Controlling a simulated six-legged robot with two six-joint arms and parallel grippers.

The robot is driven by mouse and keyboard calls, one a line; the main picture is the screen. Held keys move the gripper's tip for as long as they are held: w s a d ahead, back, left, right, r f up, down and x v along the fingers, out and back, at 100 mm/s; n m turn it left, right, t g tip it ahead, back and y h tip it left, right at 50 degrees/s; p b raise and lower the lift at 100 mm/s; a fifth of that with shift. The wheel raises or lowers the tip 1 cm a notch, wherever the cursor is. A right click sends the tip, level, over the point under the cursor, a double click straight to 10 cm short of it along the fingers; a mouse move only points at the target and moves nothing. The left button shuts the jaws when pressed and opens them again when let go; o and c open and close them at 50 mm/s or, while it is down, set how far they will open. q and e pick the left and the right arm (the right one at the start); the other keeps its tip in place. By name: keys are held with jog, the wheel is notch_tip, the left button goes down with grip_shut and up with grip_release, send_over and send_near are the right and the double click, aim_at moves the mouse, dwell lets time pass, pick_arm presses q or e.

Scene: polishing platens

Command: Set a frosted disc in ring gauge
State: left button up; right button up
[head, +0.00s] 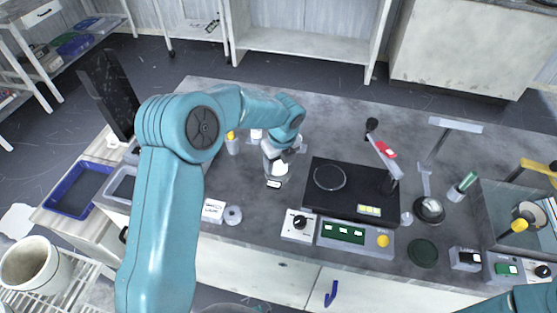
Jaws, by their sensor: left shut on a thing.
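My left gripper (282,158) is over the bench, left of the black polishing unit, pointing down. It is shut on a small pale thing, mostly hidden by the fingers; I cannot clearly make out a frosted disc. A small grey ring with a central hole (233,215) lies flat on the bench, lower left of the gripper and apart from it. It may be the ring gauge, but I cannot be sure. A thin circular outline (330,177) shows on the black unit's top. My right gripper is out of view.
The black polishing unit (352,190) stands right of the gripper, with a raised red-marked arm (384,150). A control panel (345,234) is in front. A white labelled block (214,210) sits beside the grey ring. A dark green round pad (423,253) lies at the right.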

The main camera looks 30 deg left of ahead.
pick_arm(q)
jog(key=shift+f, duration=0.45)
dwell(1.3)
jog(key=o, duration=1.2)
notch_tip(320, 180, up, 16)
jog(key=s+d+p, duration=0.1)
jog(key=d, duration=0.1)
jog(key=shift+s+r, duration=0.1)
